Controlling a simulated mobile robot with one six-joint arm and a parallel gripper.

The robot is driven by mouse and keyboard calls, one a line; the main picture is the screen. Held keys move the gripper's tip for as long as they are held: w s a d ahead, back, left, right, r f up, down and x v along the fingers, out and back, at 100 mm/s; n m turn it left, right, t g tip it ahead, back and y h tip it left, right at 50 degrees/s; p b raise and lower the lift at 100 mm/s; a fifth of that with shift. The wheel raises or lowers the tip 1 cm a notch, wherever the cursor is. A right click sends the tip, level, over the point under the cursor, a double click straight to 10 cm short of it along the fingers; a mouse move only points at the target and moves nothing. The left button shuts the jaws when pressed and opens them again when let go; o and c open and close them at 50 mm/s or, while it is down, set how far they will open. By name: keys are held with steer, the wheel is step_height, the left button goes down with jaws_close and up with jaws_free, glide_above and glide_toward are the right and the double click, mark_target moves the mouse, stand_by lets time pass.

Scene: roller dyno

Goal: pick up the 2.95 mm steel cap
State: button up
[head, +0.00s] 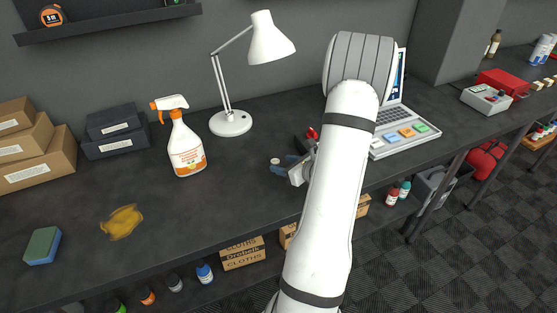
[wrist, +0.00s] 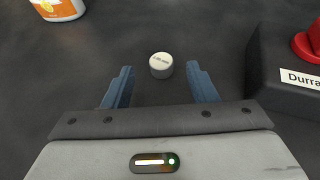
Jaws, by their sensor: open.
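The steel cap (wrist: 161,66) is a small, pale, short cylinder with dark print on its top. It stands on the dark bench top, just beyond and between my fingertips in the wrist view. In the head view the cap (head: 275,161) shows beside the blue fingers. My gripper (wrist: 160,82) is open, with its two blue fingers apart and nothing between them. In the head view my gripper (head: 283,165) is low over the bench, partly hidden by my white arm. The print on the cap is too small to read surely.
A dark box with a red button (wrist: 285,65) stands right of my gripper. A spray bottle (head: 187,145) and a white lamp (head: 231,122) stand to the left and behind. A laptop (head: 405,128) is to the right.

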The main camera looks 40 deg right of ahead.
mark_target(275, 161)
steer(key=x, duration=0.3)
steer(key=shift+w, duration=0.1)
steer(key=shift+c, duration=0.2)
steer(key=c, duration=1)
steer(key=shift+r, duration=0.1)
